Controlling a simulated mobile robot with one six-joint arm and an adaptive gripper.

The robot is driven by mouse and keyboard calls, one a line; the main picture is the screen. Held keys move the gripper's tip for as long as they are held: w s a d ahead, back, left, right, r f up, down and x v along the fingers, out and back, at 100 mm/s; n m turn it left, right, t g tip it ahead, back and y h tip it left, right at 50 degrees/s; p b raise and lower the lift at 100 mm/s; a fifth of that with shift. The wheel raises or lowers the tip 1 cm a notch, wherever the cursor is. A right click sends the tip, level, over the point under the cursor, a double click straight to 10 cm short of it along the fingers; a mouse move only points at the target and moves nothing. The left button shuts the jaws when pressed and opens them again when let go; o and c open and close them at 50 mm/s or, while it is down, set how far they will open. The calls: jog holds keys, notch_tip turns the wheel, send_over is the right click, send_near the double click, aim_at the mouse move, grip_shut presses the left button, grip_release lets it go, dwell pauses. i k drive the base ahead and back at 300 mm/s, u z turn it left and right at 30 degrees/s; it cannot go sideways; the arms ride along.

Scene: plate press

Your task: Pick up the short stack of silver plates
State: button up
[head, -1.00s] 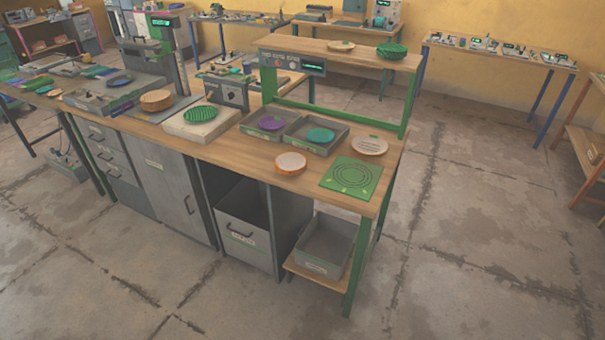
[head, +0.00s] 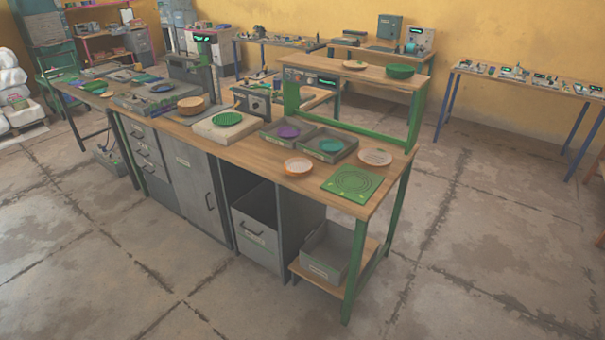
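My gripper is not in view. No stack is clearly silver from here. On the workbench's right half, a short pale stack with an orange-brown edge (head: 298,166) sits near the front edge. A pale beige plate or low stack (head: 375,157) lies behind the green mat (head: 352,183). A taller tan stack (head: 192,105) stands further left. A pale plate (head: 355,65) and a green stack (head: 400,71) are on the raised shelf. A green ribbed stack (head: 227,119) lies on a pale block. The number of plates in each is too small to tell.
The wooden workbench (head: 262,153) carries two grey trays with a purple plate (head: 288,131) and a teal plate (head: 331,146). A grey bin (head: 328,252) sits on its low shelf. White sacks (head: 15,95) stand far left. The concrete floor in front and right is clear.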

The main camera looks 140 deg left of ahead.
aim_at(297, 166)
jog(key=u, duration=0.65)
jog(key=k, duration=0.15)
jog(key=u, duration=3.5)
